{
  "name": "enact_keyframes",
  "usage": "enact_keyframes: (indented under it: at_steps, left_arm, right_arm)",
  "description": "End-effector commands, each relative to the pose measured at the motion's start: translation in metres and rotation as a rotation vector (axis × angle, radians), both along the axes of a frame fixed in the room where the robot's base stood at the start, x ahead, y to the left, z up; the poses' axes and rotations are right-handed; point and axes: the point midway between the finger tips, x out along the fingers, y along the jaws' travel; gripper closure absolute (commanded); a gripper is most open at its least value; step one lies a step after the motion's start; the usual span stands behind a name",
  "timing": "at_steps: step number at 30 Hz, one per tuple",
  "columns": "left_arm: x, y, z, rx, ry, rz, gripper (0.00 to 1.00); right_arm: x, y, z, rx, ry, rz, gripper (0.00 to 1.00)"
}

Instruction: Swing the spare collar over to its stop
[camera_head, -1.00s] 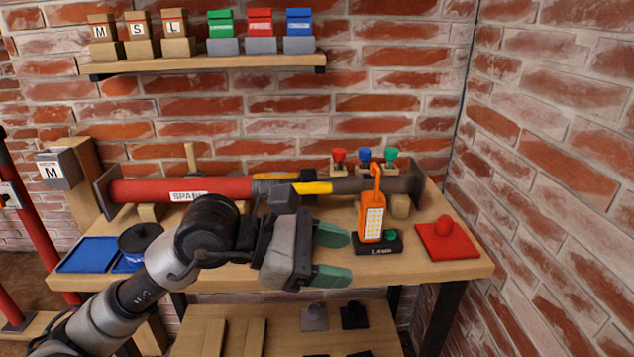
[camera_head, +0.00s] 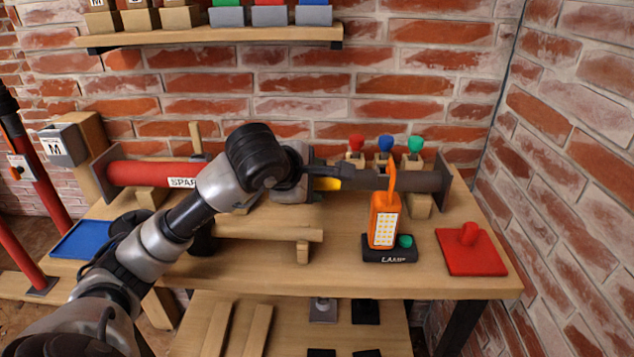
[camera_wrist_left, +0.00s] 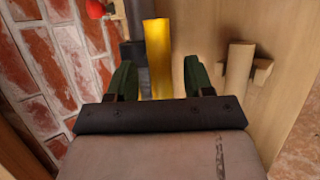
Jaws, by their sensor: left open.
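The spare prop lies along the back of the bench, with a red tube (camera_head: 140,173) labelled SPARE at left and a dark grey tube (camera_head: 415,180) at right. A yellow bar (camera_head: 328,184) shows beside its middle, where the collar is mostly hidden by my left arm. In the left wrist view, the yellow bar (camera_wrist_left: 158,50) stands between the two green fingers of my left gripper (camera_wrist_left: 158,78). The fingers are open, with a gap visible on each side of the bar. In the head view the fingers are hidden behind the wrist. My right gripper is not in view.
An orange lamp (camera_head: 384,220) on a black base stands just right of my wrist. Behind it are red, blue and green knobs (camera_head: 386,144). A red pad (camera_head: 467,251) lies at the right, a blue tray (camera_head: 82,240) at the left. A shelf (camera_head: 220,36) hangs above.

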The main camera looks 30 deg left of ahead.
Motion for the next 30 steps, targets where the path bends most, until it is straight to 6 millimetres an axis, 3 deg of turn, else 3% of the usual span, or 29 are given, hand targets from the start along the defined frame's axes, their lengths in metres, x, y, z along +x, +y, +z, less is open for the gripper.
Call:
enact_keyframes:
  at_steps: [6, 16, 26, 30]
  left_arm:
    - [0.018, 0.000, -0.015, -0.001, 0.000, -0.002, 0.48]
    - [0.021, 0.000, -0.018, 0.000, -0.001, -0.002, 0.48]
    - [0.020, 0.000, -0.018, -0.001, 0.001, -0.003, 0.97]
    - [0.020, 0.000, -0.019, -0.001, 0.004, -0.003, 1.00]
  right_arm:
    - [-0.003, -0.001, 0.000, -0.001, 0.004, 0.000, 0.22]
    - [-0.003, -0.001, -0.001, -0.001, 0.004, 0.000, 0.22]
    - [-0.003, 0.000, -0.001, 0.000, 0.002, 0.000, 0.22]
    - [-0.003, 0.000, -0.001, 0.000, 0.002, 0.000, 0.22]
